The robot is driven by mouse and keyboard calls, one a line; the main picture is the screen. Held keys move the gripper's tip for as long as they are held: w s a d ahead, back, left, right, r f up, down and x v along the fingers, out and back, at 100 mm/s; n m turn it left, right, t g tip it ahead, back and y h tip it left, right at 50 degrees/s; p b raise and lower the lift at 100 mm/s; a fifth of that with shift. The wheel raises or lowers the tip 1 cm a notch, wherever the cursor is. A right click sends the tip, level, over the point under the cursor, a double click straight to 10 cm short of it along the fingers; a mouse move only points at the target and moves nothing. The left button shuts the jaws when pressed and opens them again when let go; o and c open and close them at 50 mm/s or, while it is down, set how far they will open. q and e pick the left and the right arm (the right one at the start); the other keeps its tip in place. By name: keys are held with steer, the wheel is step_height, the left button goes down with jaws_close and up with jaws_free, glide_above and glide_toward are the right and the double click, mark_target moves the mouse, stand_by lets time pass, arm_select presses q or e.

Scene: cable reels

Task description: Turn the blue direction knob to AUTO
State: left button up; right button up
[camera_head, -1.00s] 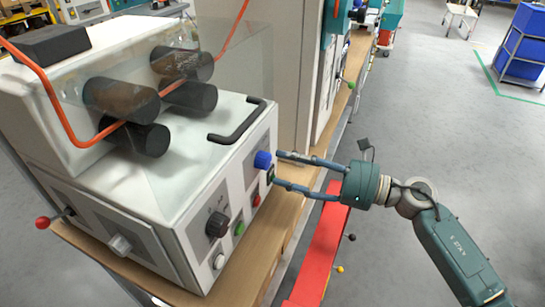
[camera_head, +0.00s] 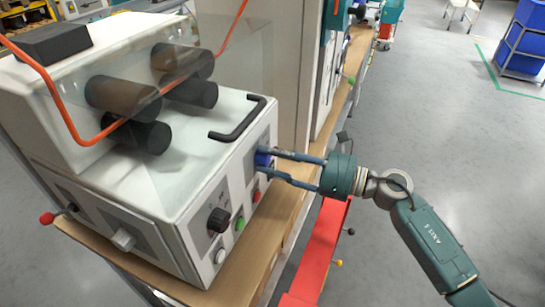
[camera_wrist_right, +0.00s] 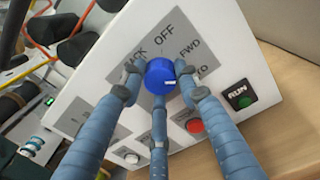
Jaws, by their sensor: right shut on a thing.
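The blue direction knob (camera_head: 262,158) sits on the front panel of the white machine and is partly covered by my fingers in the head view. In the right wrist view the knob (camera_wrist_right: 159,74) shows a white mark pointing right and slightly down. Labels OFF and FWD are readable around it; BACK and AUTO are partly covered by my fingers. My right gripper (camera_head: 268,161) is shut on the knob, with a finger on either side and a third below it. My left gripper is not in view.
A black knob (camera_head: 218,220), a green button (camera_head: 239,224) and a red button (camera_head: 257,195) sit lower on the panel. A green RUN button (camera_wrist_right: 244,101) lies close to my right finger. A black handle (camera_head: 238,120) stands on the machine's top.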

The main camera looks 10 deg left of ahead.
steer(key=shift+w+r+m, duration=0.15)
steer(key=shift+r+m, duration=0.1)
steer(key=shift+m, duration=0.35)
steer(key=shift+c, duration=0.2)
steer(key=o, duration=1.2)
steer(key=shift+c, duration=0.2)
steer(key=shift+f, duration=0.1)
steer(key=shift+d, duration=0.4)
steer(key=s+d, duration=0.2)
steer(key=d, duration=0.9)
